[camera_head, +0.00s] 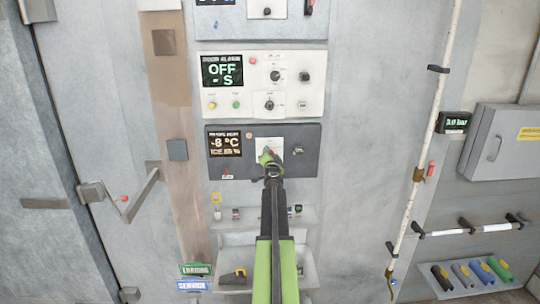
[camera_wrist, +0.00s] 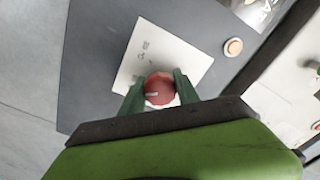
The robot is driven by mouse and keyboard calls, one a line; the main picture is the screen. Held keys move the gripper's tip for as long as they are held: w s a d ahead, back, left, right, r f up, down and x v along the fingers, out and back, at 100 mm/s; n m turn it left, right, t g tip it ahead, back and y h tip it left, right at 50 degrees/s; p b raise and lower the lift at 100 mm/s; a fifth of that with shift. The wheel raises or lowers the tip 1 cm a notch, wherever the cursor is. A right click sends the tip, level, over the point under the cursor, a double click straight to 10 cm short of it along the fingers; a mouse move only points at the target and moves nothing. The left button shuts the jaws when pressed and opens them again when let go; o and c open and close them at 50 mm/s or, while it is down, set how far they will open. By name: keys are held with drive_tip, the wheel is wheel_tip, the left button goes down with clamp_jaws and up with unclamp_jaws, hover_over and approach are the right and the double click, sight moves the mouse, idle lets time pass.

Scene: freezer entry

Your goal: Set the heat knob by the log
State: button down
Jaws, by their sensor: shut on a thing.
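A red round knob (camera_wrist: 159,88) with a pale pointer mark sits on a white plate (camera_wrist: 140,50) on a dark grey panel (camera_wrist: 90,50). My gripper (camera_wrist: 159,92) has its two green fingers shut on the knob, one on each side. In the head view my gripper (camera_head: 271,165) covers the knob on the lower dark panel (camera_head: 230,171). That panel's display (camera_head: 224,145) reads about -8 °C with smaller text below. No log sheet can be made out. The marks on the white plate are too small to read.
Above is a white panel (camera_head: 290,91) with a display reading "OFF - S", knobs and buttons. Small shelves (camera_head: 254,222) with small items lie below. A door handle (camera_head: 140,195) projects at left; a white pipe (camera_head: 425,135) and grey box (camera_head: 497,142) are at right.

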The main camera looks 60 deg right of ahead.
drive_tip(key=m, duration=1.2)
drive_tip(key=shift+a, duration=0.1)
idle(0.4)
drive_tip(key=c, duration=0.9)
unclamp_jaws()
drive_tip(key=v, duration=1.7)
drive_tip(key=shift+a, duration=0.15)
drive_tip(key=shift+s, duration=0.1)
